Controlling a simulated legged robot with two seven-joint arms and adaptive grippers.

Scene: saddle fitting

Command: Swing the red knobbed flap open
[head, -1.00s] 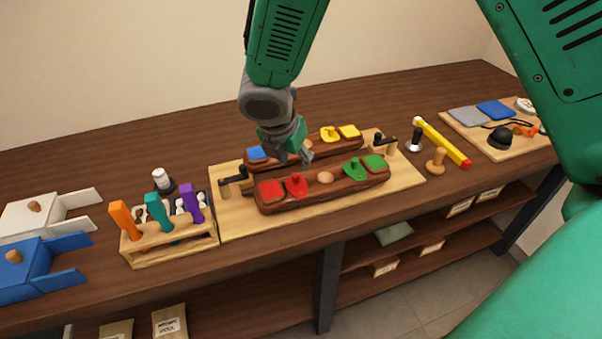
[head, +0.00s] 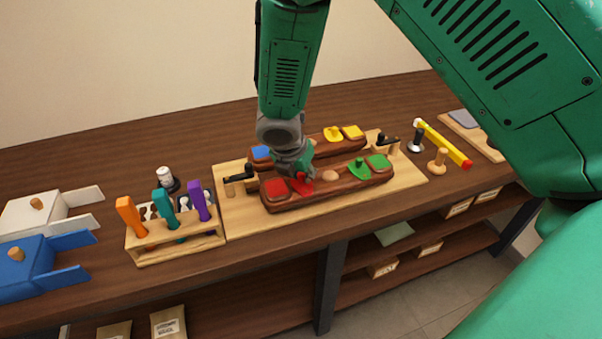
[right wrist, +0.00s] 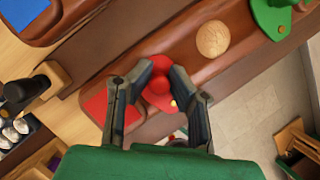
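The red knobbed flap (head: 302,187) lies on the near brown leather bar (head: 330,189), right of a plain red square pad (head: 275,190). My right gripper (head: 303,176) is directly over the flap and hides part of it in the head view. In the right wrist view the flap (right wrist: 158,72) and its round red knob (right wrist: 159,83) show between the two fingers of the gripper (right wrist: 160,88). The fingers are apart, with gaps beside the knob. Whether a fingertip touches the flap is not clear. My left gripper is not in view.
A green knobbed flap (head: 358,167) and green pad (head: 378,161) are at the bar's right end. A second brown bar (head: 322,143) stands behind. A black clamp lever (head: 240,176) is left. A rack with upright handled tools (head: 175,238) stands further left.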

